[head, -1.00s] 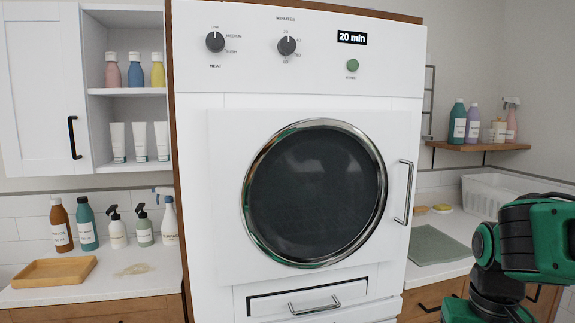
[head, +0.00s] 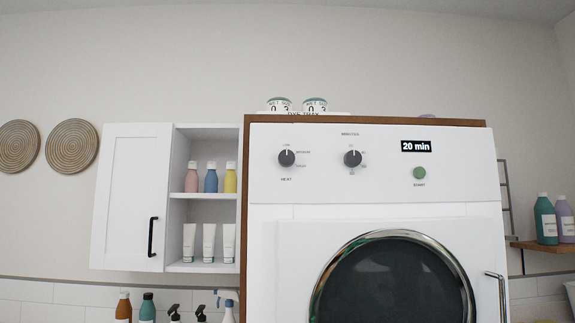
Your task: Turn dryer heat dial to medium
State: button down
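The dryer (head: 270,220) is a white front-loading machine that fills the right half of the head view. Its heat dial (head: 287,158) is a dark round knob at the left of the control panel, with LOW above it, MEDIUM to its upper right and a third label to its lower right. The light pointer mark appears to point up, toward LOW. My gripper is not in view, and nothing is seen touching the dial.
The minutes dial (head: 352,158), a 20 min display (head: 416,146) and a green start button (head: 419,173) share the panel. An open shelf with bottles (head: 211,180) and a white cabinet (head: 130,200) stand left. A shelf (head: 540,246) is at right. The space before the panel looks clear.

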aim_at(286, 158)
jog(key=z, duration=1.85)
jog(key=k, duration=1.55)
jog(key=u, duration=0.8)
jog(key=i, duration=1.05)
